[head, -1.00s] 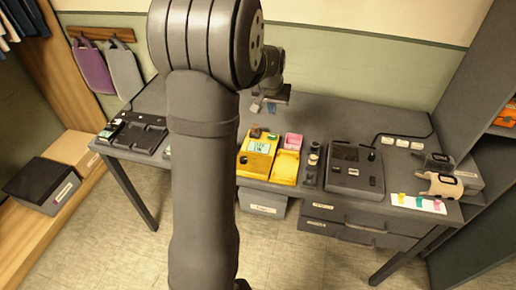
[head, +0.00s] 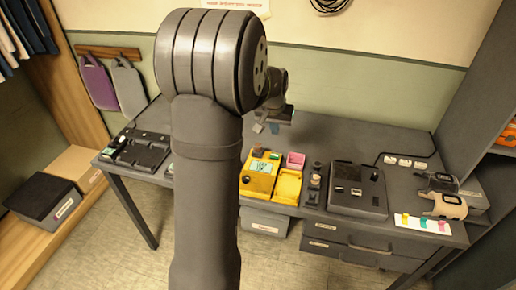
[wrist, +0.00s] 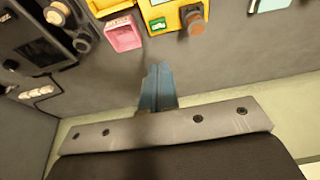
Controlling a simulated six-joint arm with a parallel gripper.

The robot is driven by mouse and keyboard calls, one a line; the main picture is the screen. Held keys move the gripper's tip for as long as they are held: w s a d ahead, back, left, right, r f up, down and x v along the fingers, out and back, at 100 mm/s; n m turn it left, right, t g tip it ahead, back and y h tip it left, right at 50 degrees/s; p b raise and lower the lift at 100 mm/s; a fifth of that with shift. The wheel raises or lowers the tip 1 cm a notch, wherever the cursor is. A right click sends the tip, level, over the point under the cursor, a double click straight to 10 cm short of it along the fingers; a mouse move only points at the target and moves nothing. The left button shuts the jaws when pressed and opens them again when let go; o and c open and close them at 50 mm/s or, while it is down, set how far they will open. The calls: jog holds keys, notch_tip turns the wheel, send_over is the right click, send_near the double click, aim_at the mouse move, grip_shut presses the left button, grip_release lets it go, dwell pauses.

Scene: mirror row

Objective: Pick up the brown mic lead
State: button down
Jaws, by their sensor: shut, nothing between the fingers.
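No brown mic lead can be clearly made out in either view. A small brown, rounded thing (head: 258,151) sits at the back edge of the yellow case, and it also shows in the wrist view (wrist: 195,22); I cannot tell whether it is a lead. My gripper (head: 266,127) hangs above the back of the desk, behind the yellow case. In the wrist view, its bluish fingers (wrist: 158,88) are together and empty, apart from the brown thing. My own arm hides part of the desk left of the yellow case.
The yellow case (head: 257,182) lies on the grey desk (head: 340,130), with a pink box (head: 294,160) beside it. A dark cable coil (head: 330,4) hangs on the wall.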

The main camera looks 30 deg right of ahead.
jog(key=c, duration=1)
grip_release()
jog(key=shift+o, duration=0.2)
jog(key=w+a+r+m+h, duration=0.15)
jog(key=a+r, duration=0.25)
jog(key=a, duration=0.4)
send_over(257, 145)
jog(key=s+a, duration=0.2)
jog(key=f, duration=1)
jog(key=shift+s+d+f, duration=0.15)
jog(key=shift+s+f, duration=0.05)
jog(key=shift+f, duration=0.1)
jog(key=shift+w+x, duration=0.25)
jog(key=shift+x, duration=1.05)
jog(key=shift+w+x, duration=0.25)
jog(key=shift+x, duration=1.1)
